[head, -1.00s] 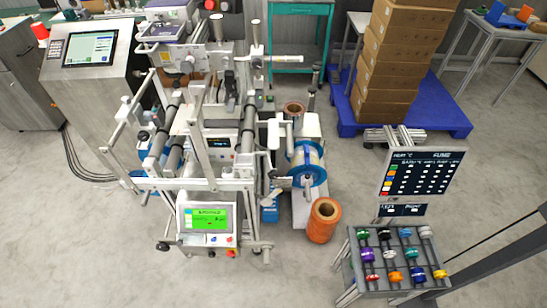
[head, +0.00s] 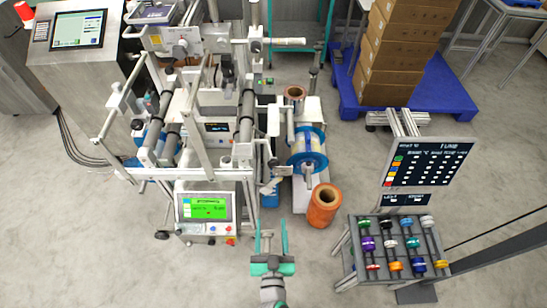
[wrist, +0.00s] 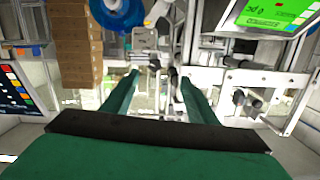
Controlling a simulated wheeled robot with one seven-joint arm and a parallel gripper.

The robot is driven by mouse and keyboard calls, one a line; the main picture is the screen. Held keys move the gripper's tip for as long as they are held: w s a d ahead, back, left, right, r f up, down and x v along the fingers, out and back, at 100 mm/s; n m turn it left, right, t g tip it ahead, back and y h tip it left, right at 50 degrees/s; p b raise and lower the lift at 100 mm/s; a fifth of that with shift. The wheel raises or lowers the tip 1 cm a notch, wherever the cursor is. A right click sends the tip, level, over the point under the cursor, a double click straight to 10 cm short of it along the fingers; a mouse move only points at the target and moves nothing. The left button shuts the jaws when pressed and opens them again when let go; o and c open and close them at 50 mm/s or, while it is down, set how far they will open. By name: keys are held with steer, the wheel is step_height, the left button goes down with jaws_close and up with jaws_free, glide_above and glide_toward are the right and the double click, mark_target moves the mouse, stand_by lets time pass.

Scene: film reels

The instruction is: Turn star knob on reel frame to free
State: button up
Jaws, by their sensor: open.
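The reel frame (head: 206,173) is a pale metal machine with rollers and rails, left of centre in the head view. A blue-rimmed reel (head: 317,139) is mounted at its right side and shows at the top of the wrist view (wrist: 117,14). Small fittings and handles sit beside the reel, but I cannot tell which is the star knob. My gripper (head: 270,235), with green and grey parts, is in front of the frame at the lower middle. In the wrist view its two green fingers (wrist: 159,80) are spread, with nothing held between them and frame parts beyond.
A green-lit control panel (head: 204,207) is left of my gripper. An orange roll (head: 323,205) stands on the floor to the right. A rack of coloured spools (head: 391,272) and a dark display board (head: 427,166) are farther right. Boxes (head: 402,45) stand on a blue pallet behind.

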steer(key=t, duration=0.1)
glide_toward(273, 166)
steer(key=w, duration=0.3)
steer(key=shift+m+h, duration=0.3)
steer(key=shift+m, duration=0.1)
steer(key=shift+w+a, duration=0.15)
steer(key=shift+w, duration=5.3)
steer(key=shift+c, duration=0.7)
steer(key=c, duration=0.9)
